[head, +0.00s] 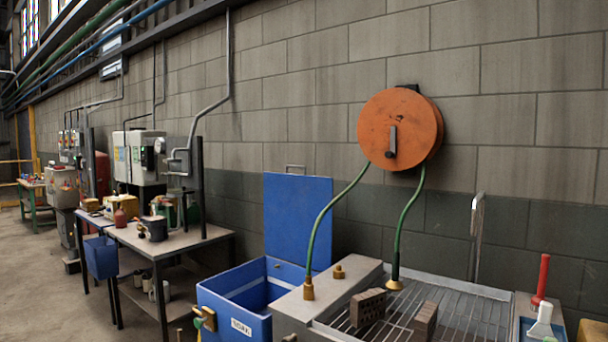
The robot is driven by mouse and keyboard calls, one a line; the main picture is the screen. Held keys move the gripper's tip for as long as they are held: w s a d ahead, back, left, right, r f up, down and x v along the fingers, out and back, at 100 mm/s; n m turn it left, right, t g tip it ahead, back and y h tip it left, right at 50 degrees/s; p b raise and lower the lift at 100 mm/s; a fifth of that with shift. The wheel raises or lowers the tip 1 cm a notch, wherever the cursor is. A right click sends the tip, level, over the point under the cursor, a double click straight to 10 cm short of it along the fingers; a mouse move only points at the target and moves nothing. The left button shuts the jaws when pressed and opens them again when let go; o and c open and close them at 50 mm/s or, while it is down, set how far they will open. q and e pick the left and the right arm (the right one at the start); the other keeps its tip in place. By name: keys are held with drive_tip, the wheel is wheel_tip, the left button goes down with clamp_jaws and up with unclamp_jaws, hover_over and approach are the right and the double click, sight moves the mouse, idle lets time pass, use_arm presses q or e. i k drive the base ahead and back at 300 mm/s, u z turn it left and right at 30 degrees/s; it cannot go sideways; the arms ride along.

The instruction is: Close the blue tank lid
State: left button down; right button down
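The blue tank (235,310) stands at the lower middle, labelled SOAK on its front. Its opening shows the blue inside. The blue lid (298,215) stands upright at the tank's back edge, open, near the wall. A metal handle (295,167) sits on the lid's top edge. A green hose passes in front of the lid's right edge. A brass tap-like fitting (204,318) is on the tank's left front. Neither of my grippers is in view.
Right of the tank is a grey housing with a wire rack (460,300) holding hollow bricks (368,307). Green hoses (325,215) run up to an orange reel (400,130). A table (190,235) stands left.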

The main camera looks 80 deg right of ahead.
sight(294, 203)
drive_tip(key=z, duration=0.6)
drive_tip(key=i, duration=0.95)
drive_tip(key=z, duration=1)
